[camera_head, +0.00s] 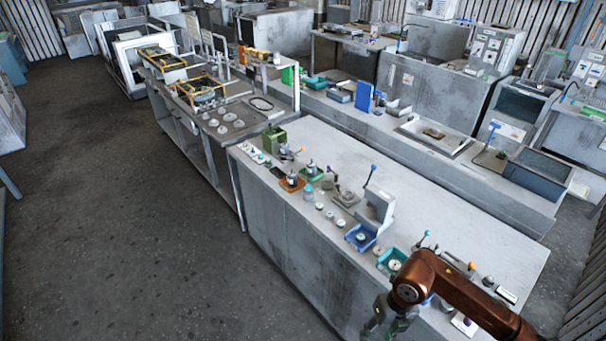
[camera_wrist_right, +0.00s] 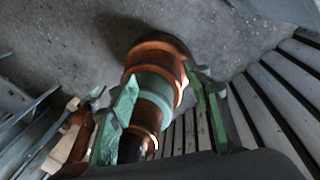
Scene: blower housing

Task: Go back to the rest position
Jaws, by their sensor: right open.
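My right arm comes in from the lower right in the head view, and its gripper (camera_head: 387,318) hangs beside the front edge of the long grey workbench (camera_head: 440,205). In the right wrist view the two green fingers of this gripper (camera_wrist_right: 160,82) stand apart, with nothing held between them. A copper-coloured part with a teal band, which looks like my own arm, shows behind the gap between the fingers.
Blue and teal trays (camera_head: 361,237) (camera_head: 391,263), a grey press (camera_head: 379,208) and several small round parts line the bench's front edge near my right arm. The bench's middle is clear. Open dark floor (camera_head: 120,220) lies to the left.

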